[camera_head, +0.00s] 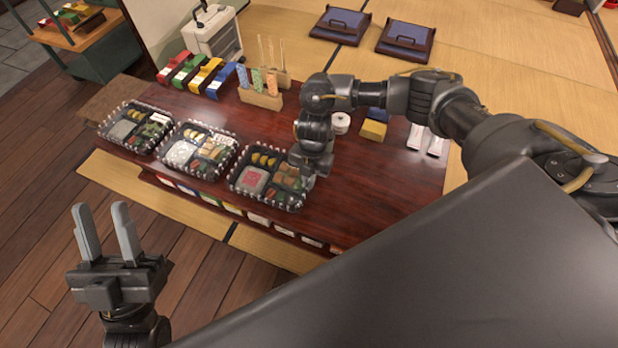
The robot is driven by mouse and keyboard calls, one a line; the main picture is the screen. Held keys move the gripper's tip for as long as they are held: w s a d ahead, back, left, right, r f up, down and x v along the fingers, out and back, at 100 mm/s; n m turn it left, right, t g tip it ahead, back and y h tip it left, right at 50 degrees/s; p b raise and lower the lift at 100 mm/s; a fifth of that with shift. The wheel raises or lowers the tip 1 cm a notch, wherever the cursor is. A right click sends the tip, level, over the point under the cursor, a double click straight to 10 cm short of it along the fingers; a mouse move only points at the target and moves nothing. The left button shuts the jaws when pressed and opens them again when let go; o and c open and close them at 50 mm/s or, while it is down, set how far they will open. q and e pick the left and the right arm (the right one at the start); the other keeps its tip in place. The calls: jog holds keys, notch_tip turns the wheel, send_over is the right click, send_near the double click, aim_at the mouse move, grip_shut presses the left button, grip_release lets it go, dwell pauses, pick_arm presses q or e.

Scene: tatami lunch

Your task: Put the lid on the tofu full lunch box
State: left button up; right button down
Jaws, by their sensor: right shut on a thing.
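Three black lunch boxes with clear, beaded-looking rims stand in a row on the dark red table: a left box (137,127), a middle box (196,148) and a right box (265,183). Each holds several foods; I cannot tell which is the tofu one. No separate lid is clearly visible. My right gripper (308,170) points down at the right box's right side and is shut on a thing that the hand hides. I cannot tell if it touches the box. My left gripper (102,207) is open and empty, fingers up, in front of the table.
Coloured packets (200,75) and a wooden holder with sticks (262,98) stand behind the boxes. A white case (213,35) is further back. A yellow block (373,130) and white items (428,142) lie to the right. The front right tabletop (375,200) is clear.

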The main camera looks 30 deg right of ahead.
jog(key=c, duration=0.9)
grip_release()
jog(key=shift+c, duration=0.2)
